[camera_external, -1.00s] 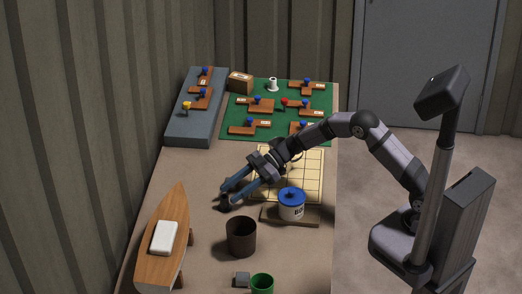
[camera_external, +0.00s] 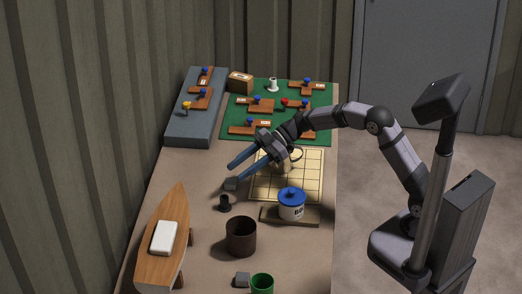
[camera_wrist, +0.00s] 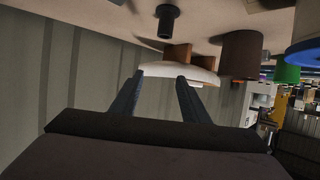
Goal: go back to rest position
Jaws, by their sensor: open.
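My gripper (camera_external: 234,173) is open and empty, above the table left of the yellow grid board (camera_external: 262,189). Its two blue fingers point to the lower left. In the wrist view both fingers (camera_wrist: 161,76) stand apart with nothing between them. A small grey block (camera_external: 231,184) shows just below the fingertips, and a small black spool-like piece (camera_external: 225,204) stands on the table nearer the front. The black piece also shows at the top of the wrist view (camera_wrist: 167,20).
Around my gripper are a blue-lidded pot (camera_external: 291,208), a dark brown cup (camera_external: 241,238), a green cup (camera_external: 262,284) and a wooden boat hull (camera_external: 175,215) with a white block. Behind are a green mat (camera_external: 277,104) with wooden pieces and a grey-blue platform (camera_external: 190,128). The wall is left.

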